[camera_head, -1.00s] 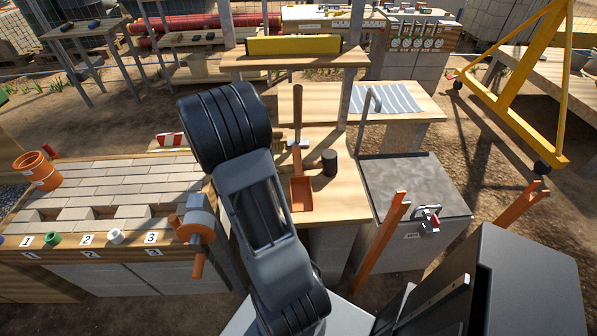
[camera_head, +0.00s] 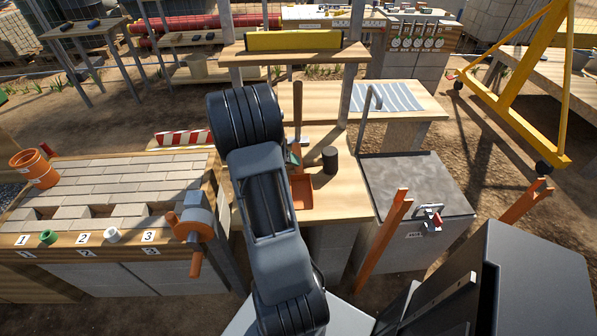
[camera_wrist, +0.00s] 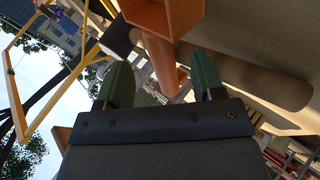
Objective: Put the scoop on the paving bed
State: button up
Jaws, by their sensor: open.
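The orange scoop (camera_head: 301,192) lies on the wooden worktop in the head view, partly hidden by my arm. It also shows at the top of the wrist view (camera_wrist: 165,16), its rounded handle pointing down toward my gripper. My gripper (camera_wrist: 160,82) is open, with its two green fingers apart. The scoop's handle appears between them in the wrist view; I cannot tell whether they touch it. In the head view one green fingertip (camera_head: 294,156) shows by the scoop. The paving bed (camera_head: 120,177) is at the left, topped with rows of pale bricks.
A hammer (camera_head: 298,100) with a wooden handle stands close behind the scoop. A dark cylinder (camera_head: 329,160) is to the scoop's right. An orange-handled crank (camera_head: 196,225) is mounted at the paving bed's right front corner. An orange pot (camera_head: 33,167) sits at its left end.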

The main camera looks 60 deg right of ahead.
aim_at(296, 168)
jog(key=b+x, duration=0.1)
jog(key=x, duration=0.3)
jog(key=shift+a+r, duration=0.1)
grip_shut()
dwell(0.4)
